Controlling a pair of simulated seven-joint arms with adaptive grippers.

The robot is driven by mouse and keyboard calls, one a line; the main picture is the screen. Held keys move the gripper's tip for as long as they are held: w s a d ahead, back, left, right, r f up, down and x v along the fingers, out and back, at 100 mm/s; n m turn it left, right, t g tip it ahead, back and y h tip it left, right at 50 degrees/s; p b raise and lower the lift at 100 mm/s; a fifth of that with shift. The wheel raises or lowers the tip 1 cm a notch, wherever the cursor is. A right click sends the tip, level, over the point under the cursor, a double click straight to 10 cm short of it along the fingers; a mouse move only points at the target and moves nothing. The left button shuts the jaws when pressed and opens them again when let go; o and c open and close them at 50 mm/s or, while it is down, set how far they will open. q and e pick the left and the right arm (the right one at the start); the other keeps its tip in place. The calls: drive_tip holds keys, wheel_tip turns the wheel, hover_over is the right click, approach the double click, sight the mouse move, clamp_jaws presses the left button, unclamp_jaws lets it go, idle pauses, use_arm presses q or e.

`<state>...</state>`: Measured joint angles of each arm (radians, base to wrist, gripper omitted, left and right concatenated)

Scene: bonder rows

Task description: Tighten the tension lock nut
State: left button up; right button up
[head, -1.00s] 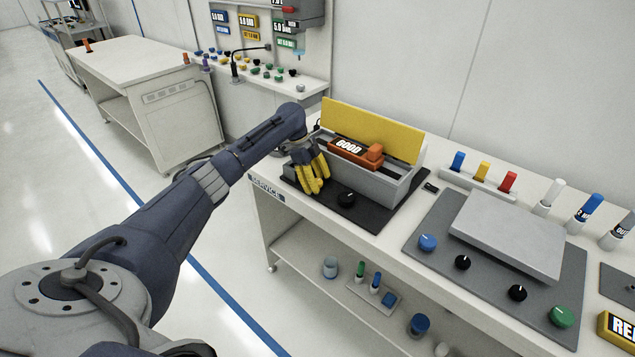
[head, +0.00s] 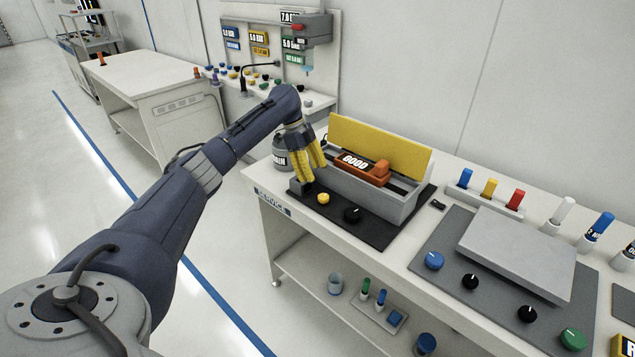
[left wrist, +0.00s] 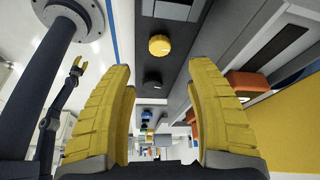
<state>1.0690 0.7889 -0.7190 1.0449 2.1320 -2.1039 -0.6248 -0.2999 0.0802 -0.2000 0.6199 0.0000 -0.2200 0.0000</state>
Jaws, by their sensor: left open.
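A yellow knob (head: 323,198) and a black knob (head: 352,214) stand on the dark base plate in front of the grey trough fixture (head: 398,205). I cannot tell which is the tension lock nut. My left gripper (head: 312,172) has yellow fingers pointing down, above and just behind the yellow knob, apart from it. In the left wrist view the open, empty fingers (left wrist: 160,70) frame the yellow knob (left wrist: 160,45) and the black knob (left wrist: 153,84) in the gap between them. A small distant arm with yellow fingers (left wrist: 77,63), seemingly my right, shows at left there.
An orange block marked GOOD (head: 362,168) lies in the trough, before an upright yellow panel (head: 380,142). A grey canister (head: 281,152) stands behind the gripper. A grey plate (head: 515,252) with several knobs around it lies to the right.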

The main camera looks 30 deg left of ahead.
use_arm(q)
drive_tip(key=shift+v, duration=0.9)
drive_tip(key=shift+f, duration=0.1)
